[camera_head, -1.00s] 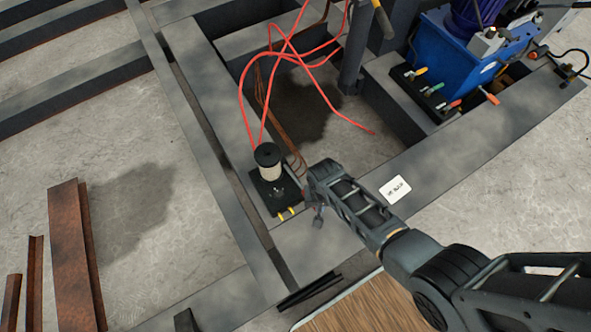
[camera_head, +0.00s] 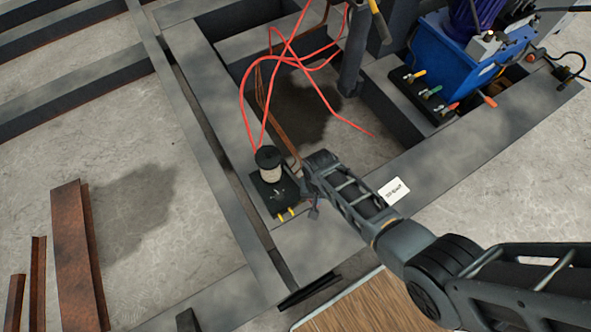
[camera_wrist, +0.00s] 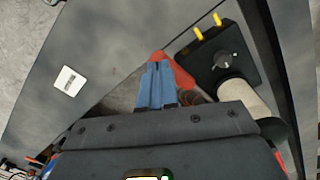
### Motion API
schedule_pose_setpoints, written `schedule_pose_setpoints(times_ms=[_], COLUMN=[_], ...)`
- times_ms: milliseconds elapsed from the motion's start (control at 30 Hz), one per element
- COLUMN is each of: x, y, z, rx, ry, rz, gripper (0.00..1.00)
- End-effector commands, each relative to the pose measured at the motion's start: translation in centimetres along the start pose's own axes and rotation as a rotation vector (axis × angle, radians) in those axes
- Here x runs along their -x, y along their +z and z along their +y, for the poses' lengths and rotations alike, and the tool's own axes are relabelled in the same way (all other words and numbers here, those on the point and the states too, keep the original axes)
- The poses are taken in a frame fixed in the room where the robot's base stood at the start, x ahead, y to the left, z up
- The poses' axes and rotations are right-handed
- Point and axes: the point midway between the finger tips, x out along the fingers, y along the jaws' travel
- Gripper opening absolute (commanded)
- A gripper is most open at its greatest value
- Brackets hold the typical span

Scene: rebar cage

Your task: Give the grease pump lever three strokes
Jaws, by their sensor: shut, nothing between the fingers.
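The grease pump (camera_head: 270,174) stands on the grey steel beam, with a dark base, a cream cylinder and a black cap. Two yellow pieces stick out at its front. In the wrist view its dark base (camera_wrist: 212,57) and cream cylinder (camera_wrist: 243,98) lie at the right. My gripper (camera_head: 313,212) is low, just right of the pump. In the wrist view my gripper (camera_wrist: 155,68) shows its blue fingers together and empty. A red part (camera_wrist: 181,74), perhaps the lever, shows right beside and behind the fingertips. I cannot tell whether they touch. My arm hides much of this side.
A white label (camera_head: 393,191) lies on the beam right of my arm. Red hoses (camera_head: 290,57) loop behind the pump. A blue hydraulic unit (camera_head: 452,62) with several coloured handles stands at the upper right. Rusty steel sections (camera_head: 78,255) lie at lower left.

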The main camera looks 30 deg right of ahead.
Motion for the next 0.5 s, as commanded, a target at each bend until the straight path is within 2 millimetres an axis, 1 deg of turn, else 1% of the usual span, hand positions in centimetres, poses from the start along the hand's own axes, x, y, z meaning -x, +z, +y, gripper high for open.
schedule_pose_setpoints(times_ms=[33,500], x=[0.9,5.2], y=[-0.3,-2.5], z=[-0.2,-1.4], rx=[0.0,0.0], ry=[-0.001,0.0], rz=[0.001,0.0], gripper=[0.0,0.0])
